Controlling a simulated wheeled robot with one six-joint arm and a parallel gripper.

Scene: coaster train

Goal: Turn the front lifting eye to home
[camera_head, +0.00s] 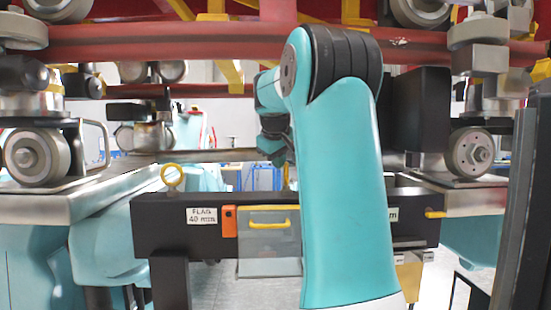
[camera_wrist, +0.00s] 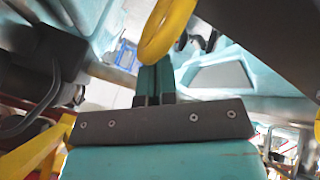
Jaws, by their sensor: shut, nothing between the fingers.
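A yellow lifting eye (camera_wrist: 165,32) shows at the top of the wrist view, its ring cut off by the picture edge. My gripper (camera_wrist: 155,72) is shut and empty, its teal fingers pointing at the ring's lower end. I cannot tell whether they touch. In the head view a yellow ring eye (camera_head: 172,177) stands upright at the left end of the black beam (camera_head: 150,212), its opening facing me. A thin yellow piece (camera_head: 286,176) shows beside my arm near my wrist; it may be another eye seen edge-on. My arm hides my fingertips there.
The beam carries a label reading "FLAG 40 min" (camera_head: 202,215), an orange block (camera_head: 229,221) and a grey box with a yellow handle (camera_head: 268,224). A red rail (camera_head: 180,42) and wheel assemblies (camera_head: 38,157) crowd above and at both sides.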

